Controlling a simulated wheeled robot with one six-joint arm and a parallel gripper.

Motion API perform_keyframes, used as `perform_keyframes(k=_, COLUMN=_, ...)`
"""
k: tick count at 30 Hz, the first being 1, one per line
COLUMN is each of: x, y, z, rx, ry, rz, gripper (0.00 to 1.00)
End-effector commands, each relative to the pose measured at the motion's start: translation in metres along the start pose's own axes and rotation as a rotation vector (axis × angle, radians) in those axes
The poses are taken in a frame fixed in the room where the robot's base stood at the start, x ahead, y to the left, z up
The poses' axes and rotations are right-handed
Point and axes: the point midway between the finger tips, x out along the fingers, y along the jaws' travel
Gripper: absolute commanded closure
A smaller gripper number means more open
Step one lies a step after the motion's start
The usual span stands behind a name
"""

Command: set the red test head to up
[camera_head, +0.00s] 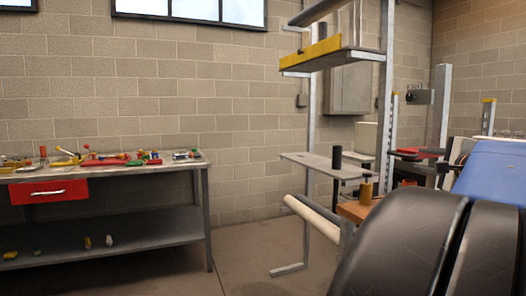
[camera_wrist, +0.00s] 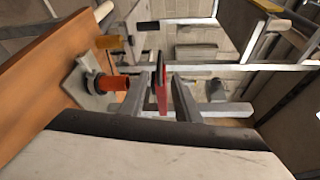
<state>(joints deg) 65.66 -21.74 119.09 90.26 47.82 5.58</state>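The red test head (camera_wrist: 115,83) shows in the wrist view as a red cylinder with a black collar. It sits on a grey plate (camera_wrist: 77,86) on the orange wooden board (camera_wrist: 40,75), and sticks out away from the board, to the right in this turned view. In the head view my gripper (camera_head: 394,163) is at the right, beside the metal rack.
A brass-coloured cylinder (camera_head: 365,192) stands on the board. A black cylinder (camera_head: 337,157) stands at a grey shelf (camera_head: 310,160). Rack uprights (camera_head: 386,90) rise close to my gripper. A workbench (camera_head: 120,170) with small items is at the left; floor before it is clear.

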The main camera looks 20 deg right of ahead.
Motion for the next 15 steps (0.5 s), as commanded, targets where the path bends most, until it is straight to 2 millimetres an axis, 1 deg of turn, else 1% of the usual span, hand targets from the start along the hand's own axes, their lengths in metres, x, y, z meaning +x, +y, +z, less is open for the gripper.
perform_keyframes(k=1, x=0.008, y=0.001, z=0.001, rx=0.001, ry=-0.004, rz=0.002, gripper=0.70)
perform_keyframes(k=8, x=0.041, y=0.001, z=0.001, rx=0.001, ry=-0.004, rz=0.002, gripper=0.70)
perform_keyframes(k=15, x=0.082, y=0.001, z=0.001, rx=0.000, ry=-0.004, rz=0.003, gripper=0.70)
